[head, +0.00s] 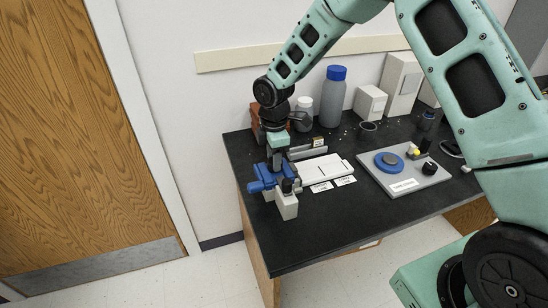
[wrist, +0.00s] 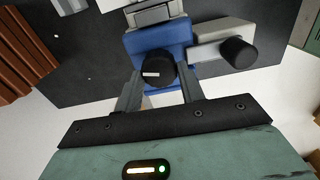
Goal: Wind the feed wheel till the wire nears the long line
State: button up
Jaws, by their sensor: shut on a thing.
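A blue block (wrist: 160,38) carries a black wheel (wrist: 155,72) with a white mark pointing left. My gripper (wrist: 160,84) has one finger on each side of this wheel and is shut on it. In the head view my gripper (head: 276,160) comes down from above onto the blue device (head: 262,179) at the table's left end. A second black knob (wrist: 238,52) sits on a pale grey block to the right, apart from the fingers. A white plate (head: 322,168) with thin dark marks lies right of the device. The wire and long line cannot be made out.
Two small labelled cards (head: 345,181) lie before the plate. A grey panel (head: 422,180) with a blue disc (head: 389,162) and black knob stands to the right. Bottles (head: 333,98) and white boxes (head: 371,102) line the back. The black table's front is clear.

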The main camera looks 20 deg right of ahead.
jog(key=m, duration=0.4)
jog(key=shift+w+m+b, duration=0.1)
jog(key=shift+m+b, duration=0.2)
jog(key=m, duration=0.4)
jog(key=shift+m, duration=0.3)
jog(key=m, duration=0.4)
jog(key=shift+w+d+m+b, duration=0.1)
jog(key=shift+m+b, duration=0.2)
jog(key=shift+b, duration=0.05)
jog(key=m, duration=0.4)
jog(key=shift+d+m, duration=0.1)
jog(key=shift+m, duration=0.2)
jog(key=o, duration=1)
jog(key=shift+c, duration=0.2)
jog(key=shift+r, duration=0.1)
notch_tip(320, 180, up, 17)
jog(key=b, duration=0.1)
jog(key=shift+r+b, duration=0.15)
jog(key=shift+b, duration=0.2)
